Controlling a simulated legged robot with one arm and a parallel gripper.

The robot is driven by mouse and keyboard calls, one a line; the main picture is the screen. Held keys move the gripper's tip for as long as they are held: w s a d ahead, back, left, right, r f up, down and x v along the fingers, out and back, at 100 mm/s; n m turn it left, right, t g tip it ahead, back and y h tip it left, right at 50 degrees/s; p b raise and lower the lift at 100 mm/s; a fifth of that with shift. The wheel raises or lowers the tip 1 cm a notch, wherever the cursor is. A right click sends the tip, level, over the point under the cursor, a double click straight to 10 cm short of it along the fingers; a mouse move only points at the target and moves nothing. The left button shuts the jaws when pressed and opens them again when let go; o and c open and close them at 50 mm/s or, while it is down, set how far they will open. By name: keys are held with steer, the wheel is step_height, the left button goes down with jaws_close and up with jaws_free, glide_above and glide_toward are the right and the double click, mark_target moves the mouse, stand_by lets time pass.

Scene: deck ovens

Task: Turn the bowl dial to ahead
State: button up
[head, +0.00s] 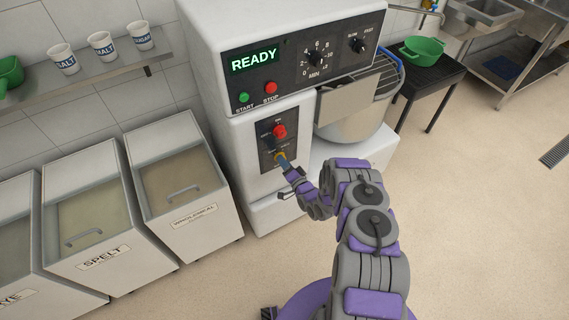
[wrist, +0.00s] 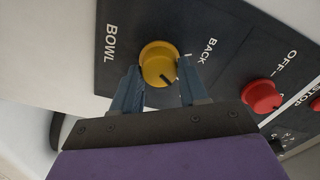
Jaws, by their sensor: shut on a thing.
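The bowl dial (head: 279,156) is a yellow round knob at the bottom of the mixer's small black side panel. In the wrist view the yellow dial (wrist: 157,62) sits beside the words BOWL and BACK. Its dark pointer line slants to the lower right in that view. My gripper (head: 283,161) reaches the dial from the front. In the wrist view my gripper (wrist: 160,80) has one blue finger on each side of the dial and is shut on it. No AHEAD label is readable; the fingers and gripper body cover part of the panel.
The mixer display (head: 254,59) reads READY, above green and red buttons. A steel bowl (head: 350,118) is at right.

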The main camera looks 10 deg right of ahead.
steer(key=shift+d, duration=0.15)
steer(key=o, duration=1)
steer(key=p+v, duration=0.2)
steer(key=v, duration=1.5)
steer(key=shift+s+d+p, duration=0.1)
steer(key=shift+p, duration=0.25)
